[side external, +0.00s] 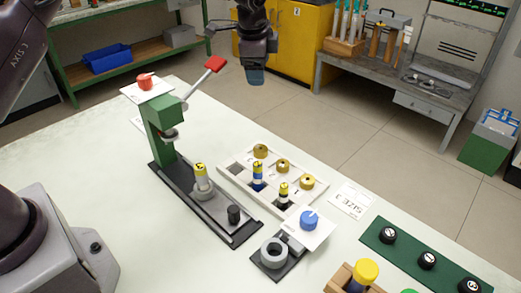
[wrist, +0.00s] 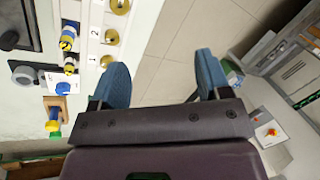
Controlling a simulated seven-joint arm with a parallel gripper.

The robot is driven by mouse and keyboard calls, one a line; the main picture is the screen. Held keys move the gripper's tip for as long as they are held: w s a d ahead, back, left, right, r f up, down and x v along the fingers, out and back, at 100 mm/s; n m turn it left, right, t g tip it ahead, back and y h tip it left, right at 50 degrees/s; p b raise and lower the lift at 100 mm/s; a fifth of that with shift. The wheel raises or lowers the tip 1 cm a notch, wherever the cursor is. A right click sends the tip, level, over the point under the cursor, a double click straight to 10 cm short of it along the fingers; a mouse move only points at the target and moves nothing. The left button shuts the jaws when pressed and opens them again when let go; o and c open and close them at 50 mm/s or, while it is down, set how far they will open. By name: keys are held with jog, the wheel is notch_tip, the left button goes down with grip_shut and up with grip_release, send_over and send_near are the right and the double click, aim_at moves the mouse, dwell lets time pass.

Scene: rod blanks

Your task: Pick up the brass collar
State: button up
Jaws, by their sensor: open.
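Three brass collars sit in a row in the pale tray (side external: 230,188): a far one (side external: 261,151), a middle one (side external: 282,166) and a near one (side external: 307,181). The wrist view shows them at its upper left: one cut by the top edge (wrist: 120,5), the middle one (wrist: 111,36) and one beside a printed 1 (wrist: 107,60). My gripper (side external: 256,77) is raised beyond the table's far edge, well away from the tray. In the wrist view my gripper (wrist: 160,78) has its blue fingers apart, with only floor between them.
Yellow-banded rods (side external: 257,178) stand in the tray's front row. A green press (side external: 160,128) with a red-handled lever stands left of the tray. A blue knob (side external: 308,220) on a white plate and a grey ring (side external: 273,252) are near its front. White table is clear at left.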

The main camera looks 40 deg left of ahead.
notch_tip(320, 180, down, 7)
jog(key=w+m, duration=0.2)
jog(key=w, duration=0.1)
jog(key=g+h, duration=0.2)
jog(key=g, duration=0.1)
send_over(258, 148)
jog(key=f, duration=0.6)
jog(key=w+f, duration=0.1)
jog(key=f, duration=0.2)
jog(key=shift+f, duration=0.15)
jog(key=f, duration=0.6)
jog(key=shift+s, duration=0.4)
jog(key=shift+r, duration=0.1)
jog(key=shift+c, duration=0.4)
jog(key=c, duration=0.9)
